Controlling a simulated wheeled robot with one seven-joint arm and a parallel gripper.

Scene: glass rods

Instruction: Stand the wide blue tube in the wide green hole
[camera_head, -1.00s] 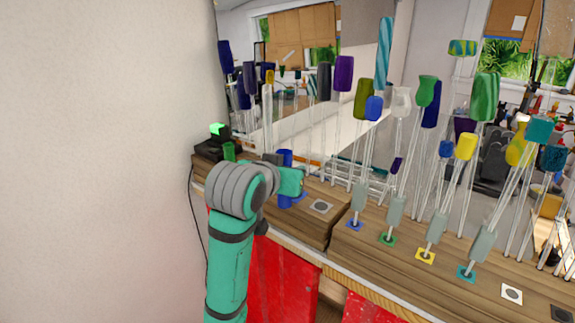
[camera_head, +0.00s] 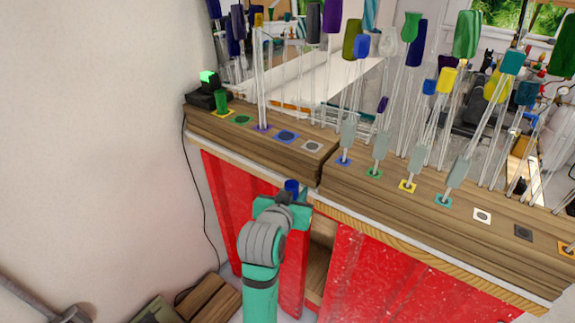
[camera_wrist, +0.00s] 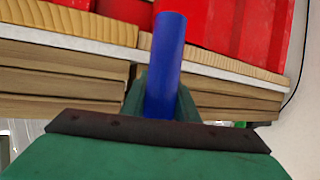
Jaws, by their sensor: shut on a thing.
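The blue tube (camera_head: 291,187) stands up from my gripper (camera_head: 288,203), which is shut on it in front of the wooden ledge's edge. In the wrist view the tube (camera_wrist: 167,60) rises between the green fingers (camera_wrist: 160,105); its lower part is hidden by the gripper. A green square with a dark hole (camera_head: 242,119) lies on the left ledge block, behind and left of the gripper, empty. A blue square with a dark hole (camera_head: 285,136) is also empty.
A green tube (camera_head: 221,102) stands at the ledge's left end by a black device (camera_head: 204,93). Thin glass rods stand in a purple-blue square (camera_head: 262,127). Several tall coloured-top rods (camera_head: 347,135) crowd the right block. Red cabinet doors (camera_head: 235,195) lie below.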

